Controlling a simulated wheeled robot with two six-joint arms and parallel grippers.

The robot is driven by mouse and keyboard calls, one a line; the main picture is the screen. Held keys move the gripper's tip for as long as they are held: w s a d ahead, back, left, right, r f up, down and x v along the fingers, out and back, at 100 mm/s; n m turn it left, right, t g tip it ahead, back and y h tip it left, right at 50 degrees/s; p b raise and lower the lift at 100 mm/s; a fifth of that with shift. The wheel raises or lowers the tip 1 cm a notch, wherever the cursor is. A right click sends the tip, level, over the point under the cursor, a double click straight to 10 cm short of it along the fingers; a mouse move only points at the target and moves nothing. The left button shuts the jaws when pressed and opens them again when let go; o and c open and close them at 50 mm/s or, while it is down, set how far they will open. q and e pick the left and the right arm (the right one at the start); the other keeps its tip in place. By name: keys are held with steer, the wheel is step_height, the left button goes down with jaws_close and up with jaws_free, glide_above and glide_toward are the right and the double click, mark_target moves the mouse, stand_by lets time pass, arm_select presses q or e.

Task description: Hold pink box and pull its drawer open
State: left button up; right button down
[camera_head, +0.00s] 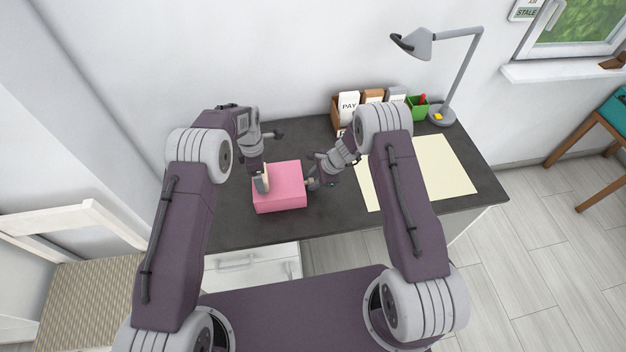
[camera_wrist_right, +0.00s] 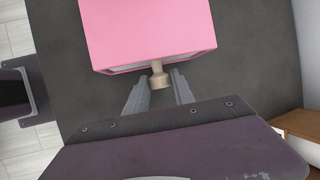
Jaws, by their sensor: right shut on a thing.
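The pink box (camera_head: 285,192) stands on the dark desk, and its front with a tan knob (camera_wrist_right: 158,75) faces right in the head view. My right gripper (camera_head: 313,184) comes from the right and is shut on the knob; in the wrist view its fingers (camera_wrist_right: 160,90) are on either side of it. The drawer looks flush or nearly flush with the box; any gap is too small to tell. My left gripper (camera_head: 262,182) is over the left part of the box, against it or just above it. Whether its fingers are open or shut is unclear.
On the desk (camera_head: 330,226) a pale yellow mat (camera_head: 447,175) lies to the right. A letter rack (camera_head: 348,103), a green pen cup (camera_head: 418,108) and a grey lamp (camera_head: 441,115) stand at the back. A chair (camera_head: 75,225) is at the left. Bare desk lies in front of the box.

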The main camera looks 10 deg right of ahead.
steer(key=shift+d, duration=0.1)
stand_by(0.5)
steer(key=d, duration=0.9)
steer(key=shift+d, duration=0.25)
steer(key=c, duration=1.1)
jaws_free()
steer(key=shift+o, duration=0.2)
steer(key=shift+a, duration=0.1)
steer(key=v, duration=1.2)
